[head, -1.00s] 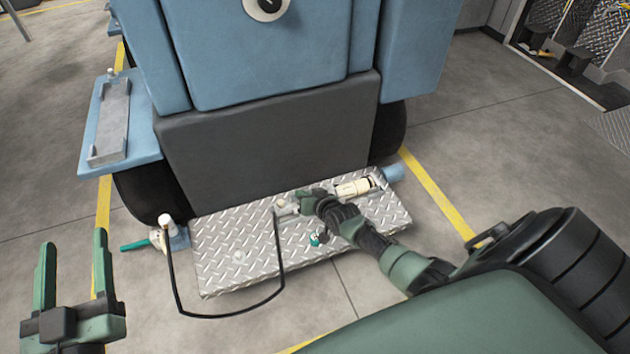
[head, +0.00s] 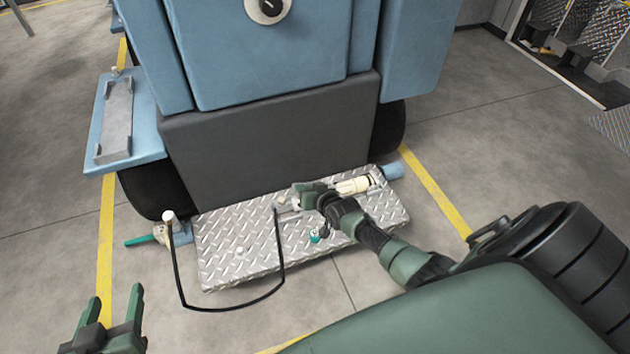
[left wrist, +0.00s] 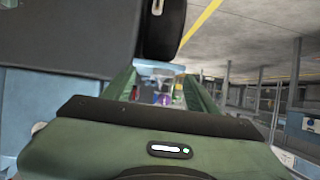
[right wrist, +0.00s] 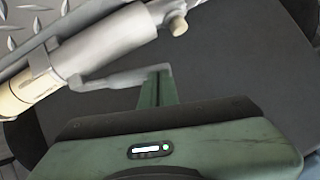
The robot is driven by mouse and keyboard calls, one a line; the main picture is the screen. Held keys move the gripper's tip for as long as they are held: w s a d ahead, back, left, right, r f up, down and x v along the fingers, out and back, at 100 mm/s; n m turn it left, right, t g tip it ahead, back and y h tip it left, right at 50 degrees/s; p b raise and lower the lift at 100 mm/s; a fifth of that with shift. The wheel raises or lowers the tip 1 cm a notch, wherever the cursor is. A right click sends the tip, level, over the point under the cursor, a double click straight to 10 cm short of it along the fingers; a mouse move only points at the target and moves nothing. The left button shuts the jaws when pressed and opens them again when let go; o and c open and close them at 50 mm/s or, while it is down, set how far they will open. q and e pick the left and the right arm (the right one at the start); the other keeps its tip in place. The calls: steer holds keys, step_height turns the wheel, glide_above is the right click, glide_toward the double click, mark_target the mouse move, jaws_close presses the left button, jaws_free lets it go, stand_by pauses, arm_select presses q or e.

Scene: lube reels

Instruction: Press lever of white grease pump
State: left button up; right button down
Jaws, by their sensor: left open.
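The white grease pump (head: 352,185) is a cream and white cylinder lying at the right back of the metal tread plate (head: 225,262). In the right wrist view its body (right wrist: 95,50) fills the upper left. A thin pale grey bar (right wrist: 110,79), apparently its lever, runs beside the body to the fingertips. My right gripper (head: 300,190) is beside the pump's left end. In the right wrist view its fingers (right wrist: 157,75) are together at the bar; contact is unclear. My left gripper (head: 118,292) is open and empty at the lower left of the head view.
A blue machine (head: 275,55) with a dark grey lower panel (head: 265,140) stands behind the plate. A black hose (head: 225,312) loops over its front. A teal-handled fitting (head: 142,240) lies at the left. Open floor lies at left and right.

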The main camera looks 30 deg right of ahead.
arm_select(q)
steer(key=s+a+f+g+y+p, duration=0.1)
steer(key=s+a+f+g+p, duration=0.2)
steer(key=s+g, duration=0.35)
steer(key=s+a+f+g+y+p, duration=0.1)
steer(key=s+a+f+g+p, duration=0.2)
steer(key=s, duration=0.6)
steer(key=d+x, duration=0.1)
steer(key=x, duration=0.5)
steer(key=shift+f, duration=0.15)
arm_select(e)
steer(key=w+a+r+v, duration=0.1)
steer(key=v, duration=1)
steer(key=shift+a+r, duration=0.2)
steer(key=shift+a, duration=0.05)
arm_select(q)
steer(key=shift+w, duration=0.15)
steer(key=shift+p, duration=0.3)
